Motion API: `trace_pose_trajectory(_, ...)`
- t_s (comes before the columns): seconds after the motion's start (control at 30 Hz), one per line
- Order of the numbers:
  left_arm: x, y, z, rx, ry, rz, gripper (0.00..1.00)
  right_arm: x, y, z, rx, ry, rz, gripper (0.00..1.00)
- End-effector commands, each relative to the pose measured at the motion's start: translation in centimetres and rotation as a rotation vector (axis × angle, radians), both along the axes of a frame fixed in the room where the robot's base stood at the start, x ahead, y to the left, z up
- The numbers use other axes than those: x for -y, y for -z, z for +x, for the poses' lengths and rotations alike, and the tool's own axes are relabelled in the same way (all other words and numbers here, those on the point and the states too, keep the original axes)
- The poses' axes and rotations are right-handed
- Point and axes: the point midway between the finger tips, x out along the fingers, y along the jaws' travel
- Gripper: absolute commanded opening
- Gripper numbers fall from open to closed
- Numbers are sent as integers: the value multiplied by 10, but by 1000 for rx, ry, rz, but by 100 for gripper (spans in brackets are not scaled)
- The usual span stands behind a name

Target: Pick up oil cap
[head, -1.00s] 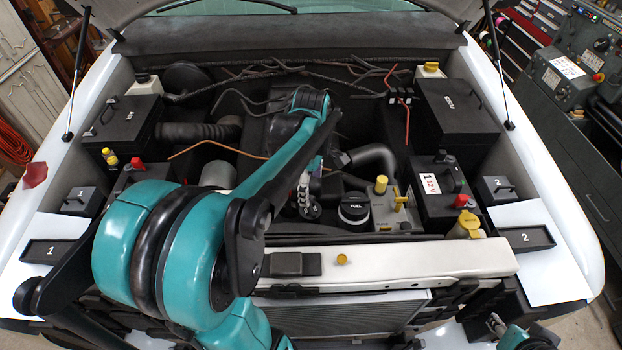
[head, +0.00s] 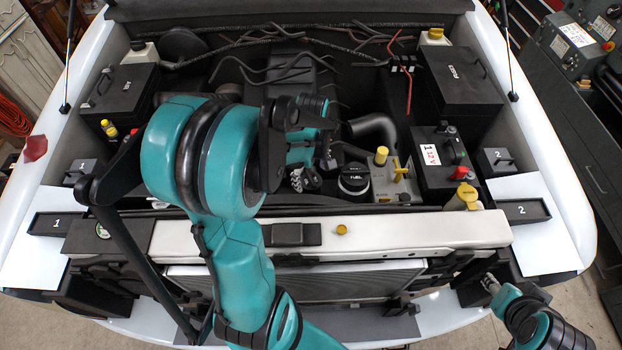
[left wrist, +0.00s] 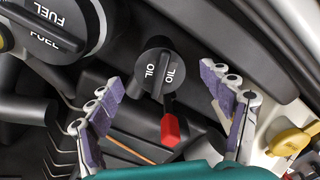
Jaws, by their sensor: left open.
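The oil cap (left wrist: 160,76) is a black round cap with a grip bar and white OIL lettering, seen in the left wrist view. My left gripper (left wrist: 163,88) is open, with one purple-padded finger on each side of the cap and visible gaps between. The cap sits on its dark mount. In the head view my left gripper (head: 314,174) reaches down into the engine bay, left of the fuel cap (head: 353,179), and the oil cap cannot be made out there. My right gripper (head: 489,283) is at the lower right, outside the bay; its jaws are too small to read.
A red-handled part (left wrist: 170,130) is close beside the oil cap. The fuel cap also shows in the left wrist view (left wrist: 58,28). A white front crossbar (head: 400,235) spans the bay's front edge. A 12 V battery (head: 437,180) stands on the right.

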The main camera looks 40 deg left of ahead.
Motion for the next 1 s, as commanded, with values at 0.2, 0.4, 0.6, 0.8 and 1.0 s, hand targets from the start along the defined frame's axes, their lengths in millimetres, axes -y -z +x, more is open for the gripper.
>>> trace_pose_trajectory(0.2, 0, 16, 0, 0, -1, 0, 80, 0, 1, 0, 0, 0, 0, 40)
trace_pose_trajectory(0.4, 0, 16, 0, 0, -1, 0, 72, 0, 1, 0, 0, 0, 0, 40)
trace_pose_trajectory(0.6, 0, 16, 0, 0, -1, 0, 29, 0, 1, 0, 0, 0, 0, 40)
trace_pose_trajectory(0.8, 0, 16, 0, 0, -1, 0, 29, 0, 1, 0, 0, 0, 0, 40)
trace_pose_trajectory(1.0, 0, 11, 0, 0, -1, 0, 29, 0, 1, 0, 0, 0, 0, 40)
